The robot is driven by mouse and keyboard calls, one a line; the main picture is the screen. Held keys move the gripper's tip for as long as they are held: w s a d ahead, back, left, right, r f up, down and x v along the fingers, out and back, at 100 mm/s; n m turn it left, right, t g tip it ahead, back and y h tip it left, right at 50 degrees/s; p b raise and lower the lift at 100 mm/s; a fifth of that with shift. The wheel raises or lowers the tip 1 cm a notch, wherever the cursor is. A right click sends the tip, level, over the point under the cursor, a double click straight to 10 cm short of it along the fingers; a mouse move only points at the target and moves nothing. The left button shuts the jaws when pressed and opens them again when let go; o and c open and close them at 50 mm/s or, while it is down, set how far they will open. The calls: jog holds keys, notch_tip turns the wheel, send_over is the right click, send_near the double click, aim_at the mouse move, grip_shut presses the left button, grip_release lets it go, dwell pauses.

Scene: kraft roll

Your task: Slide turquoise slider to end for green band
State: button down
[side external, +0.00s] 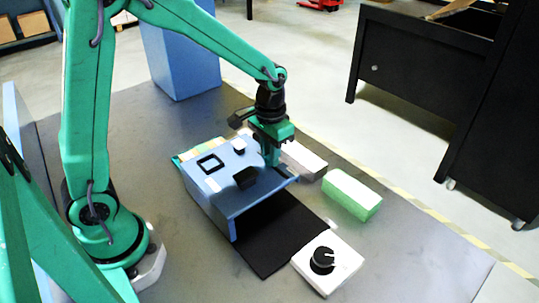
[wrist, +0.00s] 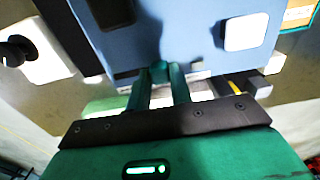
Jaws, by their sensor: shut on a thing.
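A blue box (side external: 225,195) with a sloping top stands on the grey table in the side view, and its blue face (wrist: 185,45) fills the top of the wrist view. My gripper (side external: 272,160) is at the box's far right edge, pointing down. In the wrist view my gripper's two green fingers (wrist: 160,75) are close together against the box edge, shut on a small turquoise piece between their tips, which looks like the slider; the fingers mostly hide it. Coloured bands (side external: 190,152) show along the box's far left edge, too small to tell apart surely.
A green block (side external: 351,194) and a whitish block (side external: 304,160) lie right of the box. A white box with a black knob (side external: 328,262) stands in front, beside a black mat (side external: 275,235). A blue bin (side external: 180,55) stands behind. The table's right front is clear.

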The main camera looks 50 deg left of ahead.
aim_at(286, 177)
jog(key=shift+d, duration=3)
jog(key=c, duration=1.2)
grip_release()
jog(key=shift+c, duration=0.2)
jog(key=shift+r, duration=0.15)
notch_tip(286, 177, up, 8)
jog(key=shift+f, duration=0.2)
jog(key=shift+s+r, duration=0.1)
